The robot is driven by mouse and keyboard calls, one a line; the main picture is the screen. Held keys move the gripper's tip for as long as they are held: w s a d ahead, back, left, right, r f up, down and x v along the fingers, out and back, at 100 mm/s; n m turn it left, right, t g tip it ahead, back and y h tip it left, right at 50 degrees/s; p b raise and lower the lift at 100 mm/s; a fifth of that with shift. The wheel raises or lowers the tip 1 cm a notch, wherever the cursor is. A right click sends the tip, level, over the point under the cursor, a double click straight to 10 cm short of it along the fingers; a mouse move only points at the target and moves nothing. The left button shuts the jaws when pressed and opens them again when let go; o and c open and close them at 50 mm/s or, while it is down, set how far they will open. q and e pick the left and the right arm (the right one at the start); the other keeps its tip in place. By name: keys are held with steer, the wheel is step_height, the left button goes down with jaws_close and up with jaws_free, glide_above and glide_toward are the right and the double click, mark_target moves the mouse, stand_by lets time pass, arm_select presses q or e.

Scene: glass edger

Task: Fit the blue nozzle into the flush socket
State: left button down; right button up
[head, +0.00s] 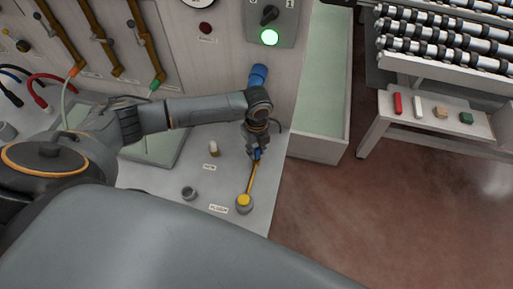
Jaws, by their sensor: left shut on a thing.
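My left gripper (257,151) is over the right part of the grey bench top, pointing down. It is shut on a small blue piece, which looks like the blue nozzle (258,155); the fingers hide most of it. An orange-yellow hose or rod (251,178) runs from there down to a yellow-topped round fitting (244,202) near the bench's front right corner. A grey round socket (189,193) stands to the left of that fitting. A label (218,209) lies between them; it seems to read FLUSH, and I cannot tell which one it names. My right gripper is out of view.
A small white and tan peg (213,148) stands behind another label (209,167). A pale trough (322,80) borders the bench on the right. A side table (430,125) holds small coloured blocks.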

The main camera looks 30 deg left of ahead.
arm_select(q)
steer(key=shift+f+b, duration=0.35)
steer(key=shift+f, duration=0.55)
steer(key=c, duration=1.1)
jaws_free()
steer(key=shift+o, duration=0.2)
steer(key=shift+r, duration=0.1)
step_height(320, 180, up, 12)
steer(key=shift+f, duration=0.1)
